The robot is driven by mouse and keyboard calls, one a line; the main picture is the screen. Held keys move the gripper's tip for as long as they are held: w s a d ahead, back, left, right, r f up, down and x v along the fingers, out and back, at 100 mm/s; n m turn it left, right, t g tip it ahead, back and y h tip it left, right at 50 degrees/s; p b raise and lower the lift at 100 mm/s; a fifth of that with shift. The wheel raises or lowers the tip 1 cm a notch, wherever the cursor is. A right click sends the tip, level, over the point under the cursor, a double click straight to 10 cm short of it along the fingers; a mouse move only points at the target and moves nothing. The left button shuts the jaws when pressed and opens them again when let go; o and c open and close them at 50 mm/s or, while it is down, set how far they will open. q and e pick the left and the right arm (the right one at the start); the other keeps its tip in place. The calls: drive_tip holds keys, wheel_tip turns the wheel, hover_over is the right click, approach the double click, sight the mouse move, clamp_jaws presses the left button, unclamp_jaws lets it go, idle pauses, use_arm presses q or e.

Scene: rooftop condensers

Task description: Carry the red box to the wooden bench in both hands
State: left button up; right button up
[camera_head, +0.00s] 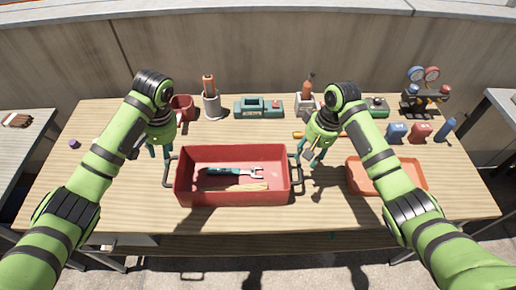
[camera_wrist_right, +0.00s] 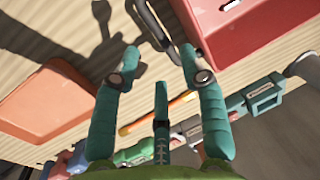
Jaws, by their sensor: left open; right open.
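The red box (camera_head: 232,196) is open-topped and sits on a wooden-topped bench (camera_head: 120,210). It has dark loop handles at its left end (camera_head: 167,172) and right end (camera_head: 297,172). A green-and-grey tool and a pale bundle lie inside it. My left gripper (camera_head: 159,153) is open just above the left handle; whether it touches is unclear. My right gripper (camera_head: 310,160) is open beside the right handle. In the right wrist view, the handle (camera_wrist_right: 152,22) shows between and just beyond the open fingertips (camera_wrist_right: 160,55).
An orange tray (camera_head: 416,165) lies right of the box. Grey-topped tables (camera_head: 18,150) flank the bench. The bench's front strip is clear.

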drive_tip(key=shift+d+r, duration=0.25)
drive_tip(key=shift+r, duration=0.95)
drive_tip(key=shift+d+r, duration=0.2)
drive_tip(key=shift+r, duration=0.95)
